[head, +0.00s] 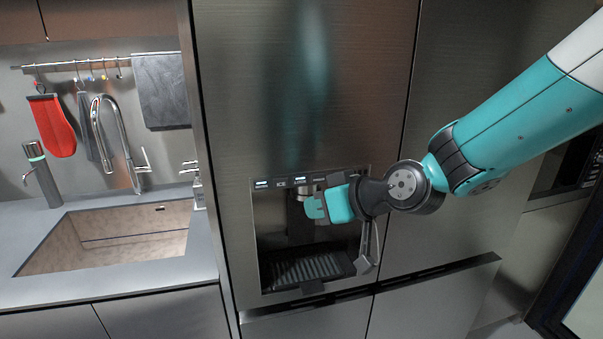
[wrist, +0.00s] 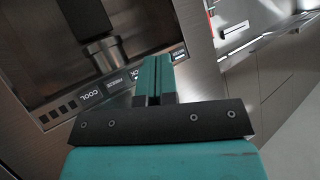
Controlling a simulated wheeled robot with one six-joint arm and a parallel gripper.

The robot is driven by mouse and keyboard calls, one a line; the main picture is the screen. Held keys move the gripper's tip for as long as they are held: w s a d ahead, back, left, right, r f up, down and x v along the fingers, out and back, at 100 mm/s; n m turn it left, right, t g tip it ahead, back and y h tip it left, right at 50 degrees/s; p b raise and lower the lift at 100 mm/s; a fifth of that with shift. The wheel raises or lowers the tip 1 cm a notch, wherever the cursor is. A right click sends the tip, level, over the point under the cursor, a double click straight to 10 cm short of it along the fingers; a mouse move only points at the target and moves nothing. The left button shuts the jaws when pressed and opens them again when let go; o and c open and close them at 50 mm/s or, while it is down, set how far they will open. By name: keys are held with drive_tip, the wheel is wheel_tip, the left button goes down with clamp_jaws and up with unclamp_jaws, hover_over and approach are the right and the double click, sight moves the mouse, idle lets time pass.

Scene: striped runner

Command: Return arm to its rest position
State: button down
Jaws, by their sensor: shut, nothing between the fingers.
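My arm reaches in from the right in the head view, in teal and dark grey. My gripper (head: 316,207) is in front of the dispenser recess (head: 290,235) of a tall metal fridge (head: 300,100). In the wrist view, my gripper (wrist: 152,75) has its teal fingers pressed together with nothing between them. The fingers point toward the dispenser's button strip (wrist: 115,87), which has lit labels. I cannot tell whether the fingertips touch the panel.
A counter with a square sink (head: 110,238) lies to the left. A tap (head: 115,140), a red mitt (head: 52,125) and a grey towel (head: 161,92) are behind it. The dispenser's drip tray (head: 308,268) is below my gripper. A fridge handle ledge (head: 440,269) juts out at lower right.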

drive_tip(key=s+d+g+h+b, duration=0.1)
drive_tip(key=s+d, duration=0.3)
drive_tip(key=s, duration=0.4)
drive_tip(key=s+d+f+g+h+b, duration=0.1)
drive_tip(key=s+d+g+h+b, duration=0.1)
drive_tip(key=s+d, duration=0.3)
drive_tip(key=s+d+f+m+g+h+b, duration=0.1)
drive_tip(key=s+d+g, duration=0.3)
drive_tip(key=s, duration=0.8)
drive_tip(key=shift+s+d+h+b, duration=0.25)
drive_tip(key=shift+s+h+b, duration=0.1)
drive_tip(key=shift+h, duration=0.45)
